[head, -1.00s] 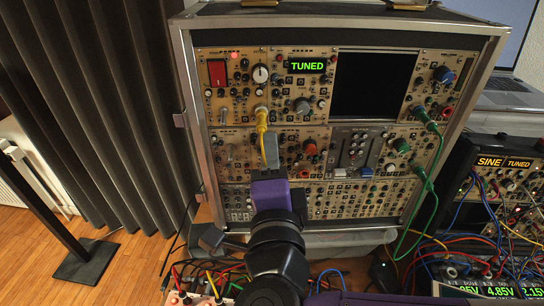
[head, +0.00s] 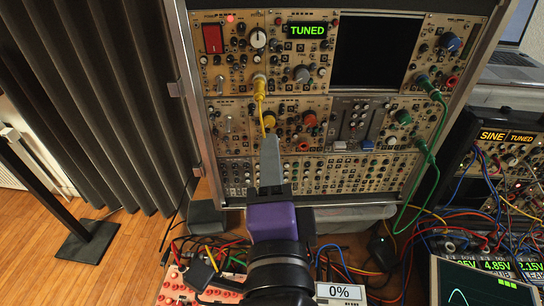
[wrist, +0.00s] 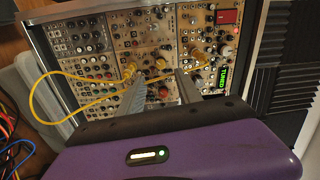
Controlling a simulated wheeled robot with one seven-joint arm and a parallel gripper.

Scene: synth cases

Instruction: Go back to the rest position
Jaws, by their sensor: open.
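My gripper (head: 269,138) has a purple body and grey fingers and points at the lower half of a modular synth case (head: 180,110). In the wrist view my gripper (wrist: 160,84) shows two fingers apart, with nothing seen held between them. A yellow cable (head: 261,103) hangs from a jack in the upper module row down to behind my fingertips. In the wrist view the yellow cable (wrist: 55,72) makes a wide loop left of the fingers. Its lower end is partly hidden behind the fingers in the head view. The case display (head: 307,30) reads TUNED.
A green cable (head: 438,135) hangs at the case's right side. A second synth (head: 507,136) with several cables stands at right. A red-and-white box (head: 195,285) with cables and a 0% display (head: 340,291) lie below. A dark stand (head: 88,243) is on the floor at left.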

